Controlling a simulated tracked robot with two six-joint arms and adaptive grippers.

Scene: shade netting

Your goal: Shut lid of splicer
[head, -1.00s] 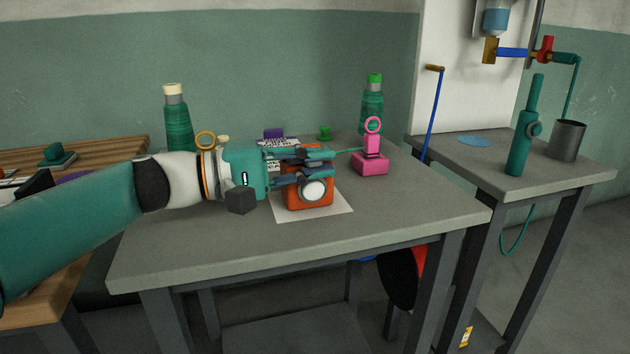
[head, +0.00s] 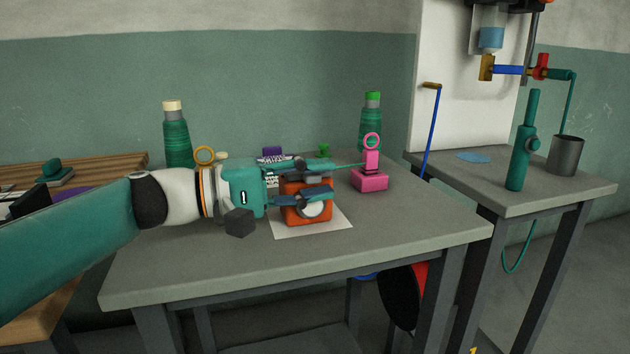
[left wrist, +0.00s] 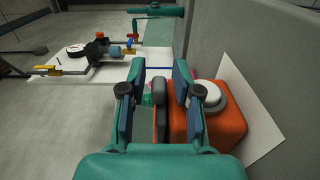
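The splicer (head: 297,214), an orange box with a round white disc on its front, stands on a white sheet on the grey table. It also shows in the left wrist view (left wrist: 218,131). My left gripper (head: 328,178) reaches over it from the left. Its fingers are apart, one above and behind the box, the other across the upper front, covering the top of the disc. In the left wrist view, a dark grey piece, perhaps the lid (left wrist: 160,108), shows between the fingers (left wrist: 158,75). Contact and the lid's angle cannot be told. My right gripper is not in view.
A pink stand with a ring (head: 369,179) is right of the splicer. Bottle-like green spools (head: 176,140) stand at the back of the grey table (head: 200,262). A side table (head: 550,190) with a green tool (head: 523,145) is at right. The table front is clear.

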